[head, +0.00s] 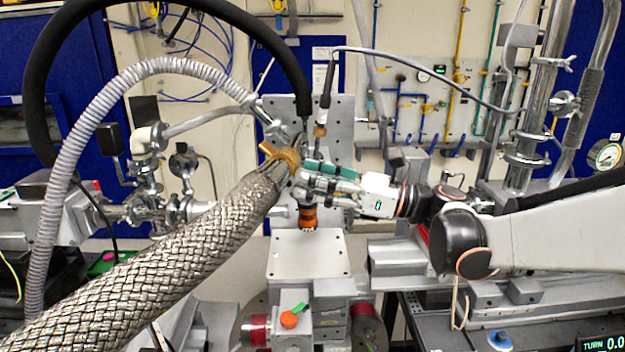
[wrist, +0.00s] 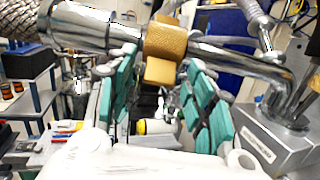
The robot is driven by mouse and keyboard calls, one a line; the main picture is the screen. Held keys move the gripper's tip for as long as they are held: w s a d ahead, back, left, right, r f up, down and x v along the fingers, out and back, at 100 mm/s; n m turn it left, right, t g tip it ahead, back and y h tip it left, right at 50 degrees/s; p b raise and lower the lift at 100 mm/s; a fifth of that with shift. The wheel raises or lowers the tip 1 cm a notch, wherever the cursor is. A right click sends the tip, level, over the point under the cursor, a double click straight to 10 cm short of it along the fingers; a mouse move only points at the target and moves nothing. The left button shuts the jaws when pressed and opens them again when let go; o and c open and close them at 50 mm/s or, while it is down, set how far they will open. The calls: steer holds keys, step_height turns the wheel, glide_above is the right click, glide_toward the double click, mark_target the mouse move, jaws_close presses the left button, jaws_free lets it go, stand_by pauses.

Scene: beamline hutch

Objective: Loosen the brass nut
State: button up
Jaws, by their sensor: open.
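The brass nut (head: 280,156) sits at the end of a thick braided metal hose (head: 190,235), where it meets the fitting on a grey upright plate (head: 335,125). In the wrist view the nut (wrist: 165,42) is a gold, flat-sided collar on a shiny pipe (wrist: 240,58). My gripper (head: 303,176) reaches in from the right, close beside the nut. Its teal-padded fingers are open (wrist: 163,66), with the nut between their tips in the picture and a gap showing on each side. I cannot tell exactly how deep the nut lies between them.
A black hose (head: 150,8) and a grey corrugated hose (head: 75,150) arch at left. A probe with a cable (head: 325,95) stands just behind my gripper. An orange-collared part (head: 308,215) is below it. A display (head: 602,342) reads "TURN 0.0".

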steer(key=v, duration=1.2)
steer(key=shift+a+f, duration=0.1)
steer(key=s+a+f+n+g+h+p, duration=0.2)
steer(key=s+a+n+g+h+p, duration=0.15)
steer(key=a+n, duration=0.45)
steer(key=s+a+f+n+h+p, duration=0.1)
steer(key=s+a+f+n+h, duration=0.2)
steer(key=s+f+n+h, duration=0.35)
steer(key=s+d+f+n+t+h+b, duration=0.2)
steer(key=s+d+f+n+h+b, duration=0.1)
steer(key=d+f+b, duration=0.4)
steer(key=s+d+f+n+t+h+b, duration=0.3)
steer(key=s+d+f+n+h+b, duration=0.1)
steer(key=d+f, duration=0.4)
step_height(320, 180, down, 3)
steer(key=h+b, duration=0.1)
steer(key=b, duration=0.1)
steer(key=shift+d+h+b, duration=0.35)
steer(key=shift+h, duration=0.05)
